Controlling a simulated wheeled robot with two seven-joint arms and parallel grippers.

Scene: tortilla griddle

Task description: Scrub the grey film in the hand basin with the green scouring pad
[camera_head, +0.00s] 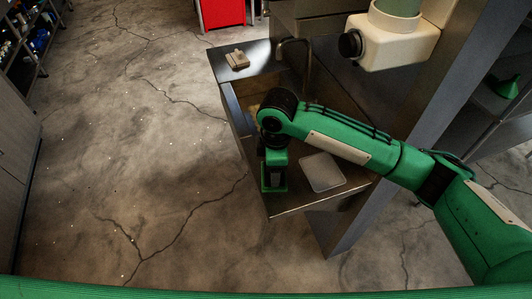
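The hand basin (240,104) is sunk in the metal counter, with a dark tap (292,46) behind it. My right arm crosses the counter and covers much of the basin, so I see only part of its inside and cannot make out the grey film. My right gripper (274,184) points down at the counter's front left edge, in front of the basin. Its fingertips are too small and dark to show whether it is open or shut. I cannot make out the green scouring pad as a separate thing. My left gripper is not in view.
A pale flat tray (322,172) lies on the counter right of my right gripper. A small tan block (237,59) sits at the back left. A green funnel (508,85) is farther right. Open floor lies left.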

